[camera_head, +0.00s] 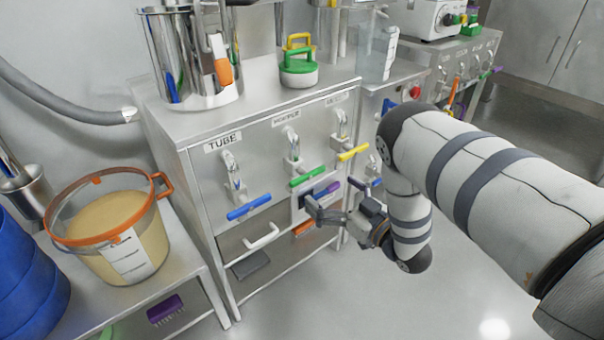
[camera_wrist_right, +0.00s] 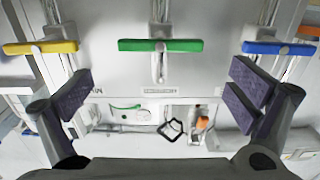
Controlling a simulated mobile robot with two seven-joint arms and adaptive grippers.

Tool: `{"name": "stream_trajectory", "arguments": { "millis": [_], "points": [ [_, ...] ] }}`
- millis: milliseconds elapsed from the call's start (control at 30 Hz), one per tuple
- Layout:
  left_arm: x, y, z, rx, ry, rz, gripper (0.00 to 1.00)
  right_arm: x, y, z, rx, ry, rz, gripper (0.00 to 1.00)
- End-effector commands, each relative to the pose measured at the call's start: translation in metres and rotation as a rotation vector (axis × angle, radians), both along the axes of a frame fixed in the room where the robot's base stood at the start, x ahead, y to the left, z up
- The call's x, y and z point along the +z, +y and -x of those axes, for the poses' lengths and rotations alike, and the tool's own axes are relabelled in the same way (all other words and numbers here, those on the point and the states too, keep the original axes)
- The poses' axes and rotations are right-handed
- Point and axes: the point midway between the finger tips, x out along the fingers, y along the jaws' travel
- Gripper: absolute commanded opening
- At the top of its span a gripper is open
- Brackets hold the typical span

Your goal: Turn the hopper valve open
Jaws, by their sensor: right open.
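The cabinet front carries a row of valves with coloured bar handles. The middle valve has a green handle (camera_head: 306,176), and its label (camera_head: 287,118) seems to read HOPPER. This green handle (camera_wrist_right: 160,45) lies crosswise at the top centre of the wrist view. My right gripper (camera_head: 322,197) is open just below and in front of it in the head view. In the wrist view its purple-padded fingers (camera_wrist_right: 160,92) stand wide apart with nothing between them. The handle appears beyond the fingertips; I cannot see any contact. My left gripper is not in view.
A blue handle (camera_head: 249,207) under the TUBE label and a yellow handle (camera_head: 353,152) flank the green one. A white pull handle (camera_head: 261,237) sits lower. An orange-rimmed bucket (camera_head: 113,244) stands on a side bench at left. Open floor lies in front of the cabinet.

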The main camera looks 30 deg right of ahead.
Motion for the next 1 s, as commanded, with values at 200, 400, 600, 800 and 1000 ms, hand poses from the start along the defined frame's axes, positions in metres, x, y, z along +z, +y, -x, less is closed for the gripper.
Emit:
{"name": "stream_trajectory", "arguments": {
  "millis": [200,400,600,800,1000],
  "points": [
    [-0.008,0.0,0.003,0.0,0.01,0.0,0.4,-0.002,0.005,-0.054,0.0,0.0,0.0,1.0],
    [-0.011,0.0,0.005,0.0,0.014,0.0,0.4,-0.001,0.007,-0.079,-0.001,0.002,-0.001,1.0],
    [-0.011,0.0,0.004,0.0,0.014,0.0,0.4,-0.001,0.007,-0.082,-0.002,0.004,-0.002,1.0],
    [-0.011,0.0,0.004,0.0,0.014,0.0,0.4,-0.001,0.007,-0.082,-0.002,0.004,-0.001,0.73],
    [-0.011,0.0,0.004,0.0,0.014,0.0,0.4,-0.001,0.007,-0.081,-0.002,0.004,0.0,0.63]
  ]
}}
